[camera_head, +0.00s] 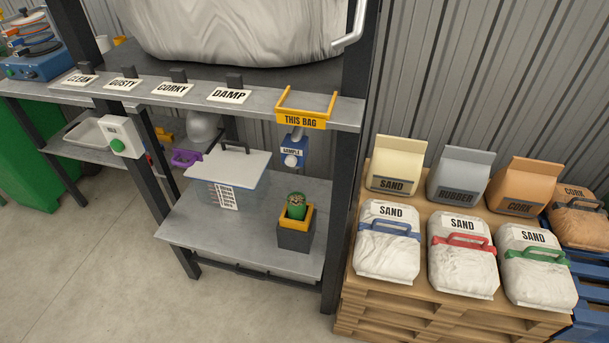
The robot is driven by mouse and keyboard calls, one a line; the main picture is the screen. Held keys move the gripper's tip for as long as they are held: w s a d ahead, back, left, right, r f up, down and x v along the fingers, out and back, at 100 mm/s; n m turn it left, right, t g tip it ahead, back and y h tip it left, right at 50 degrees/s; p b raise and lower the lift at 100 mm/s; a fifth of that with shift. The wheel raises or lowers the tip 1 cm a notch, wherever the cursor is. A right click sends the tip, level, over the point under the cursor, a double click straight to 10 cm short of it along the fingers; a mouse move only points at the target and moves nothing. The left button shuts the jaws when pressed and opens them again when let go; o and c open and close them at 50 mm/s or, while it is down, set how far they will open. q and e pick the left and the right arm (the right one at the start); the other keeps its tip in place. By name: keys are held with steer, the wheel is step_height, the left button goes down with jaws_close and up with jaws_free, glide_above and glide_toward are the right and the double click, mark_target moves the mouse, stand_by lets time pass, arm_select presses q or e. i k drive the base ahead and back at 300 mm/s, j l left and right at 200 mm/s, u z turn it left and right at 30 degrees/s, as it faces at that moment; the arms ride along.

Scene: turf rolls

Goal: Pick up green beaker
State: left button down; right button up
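A green cup-like container (297,206), which looks like the green beaker, sits upright in a dark square holder (295,238) with a yellow rim. Brownish matter shows at its top. The holder stands on the right part of the lower grey shelf (205,240). The beaker's lower part is hidden inside the holder. Neither of my grippers is in view.
A lidded clear box (228,172) stands left of the holder. Above hang a blue sample unit (292,150) and a yellow "THIS BAG" bracket (302,120). A dark post (345,200) separates the shelf from a pallet (400,300) of bags. The shelf's front is clear.

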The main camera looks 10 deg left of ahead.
mark_target(296, 200)
steer(key=j+u, duration=0.1)
steer(key=j, duration=0.4)
steer(key=i+j+u, duration=0.1)
steer(key=j, duration=0.4)
steer(key=i+j+u, duration=0.1)
steer(key=j, duration=0.4)
steer(key=i+j+u, duration=0.1)
steer(key=j, duration=0.4)
